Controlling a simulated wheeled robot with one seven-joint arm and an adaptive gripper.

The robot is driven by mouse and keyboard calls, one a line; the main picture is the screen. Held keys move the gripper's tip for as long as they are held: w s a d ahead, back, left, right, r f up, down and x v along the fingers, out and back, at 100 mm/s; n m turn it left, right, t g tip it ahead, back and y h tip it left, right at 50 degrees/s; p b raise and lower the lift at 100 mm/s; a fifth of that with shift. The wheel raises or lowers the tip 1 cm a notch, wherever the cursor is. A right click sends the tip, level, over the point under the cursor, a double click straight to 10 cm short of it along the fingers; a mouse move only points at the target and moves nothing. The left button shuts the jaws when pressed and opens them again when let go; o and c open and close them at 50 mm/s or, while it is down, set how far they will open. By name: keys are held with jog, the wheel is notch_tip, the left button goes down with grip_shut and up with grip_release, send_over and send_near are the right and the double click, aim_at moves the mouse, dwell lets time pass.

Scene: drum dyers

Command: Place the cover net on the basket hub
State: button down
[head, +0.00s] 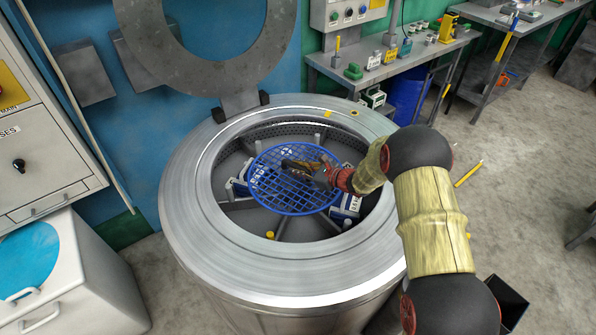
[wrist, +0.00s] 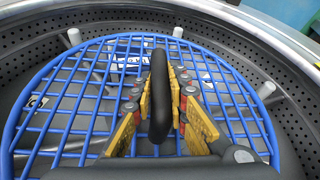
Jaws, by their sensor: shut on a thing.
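The cover net is a round blue grid (head: 268,197) inside the open mouth of the steel drum (head: 190,200). My gripper (head: 305,170) is over the middle of the net. In the wrist view, my gripper's yellow fingers (wrist: 162,100) are shut on the net's dark upright handle (wrist: 159,85), and the blue net (wrist: 85,85) spreads out around it. The basket hub is hidden under the net and gripper. Grey basket dividers show below the net. I cannot tell whether the net touches anything beneath it.
Several light posts, one at the left (wrist: 74,36), stand around the net inside the perforated basket wall (wrist: 30,60). White-and-blue boxes (head: 345,205) sit in the basket. The round lid (head: 165,45) stands open behind. A workbench (head: 390,68) is at the back right.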

jog(key=shift+r, duration=0.15)
jog(key=c, duration=1.8)
grip_release()
jog(key=shift+o, duration=0.3)
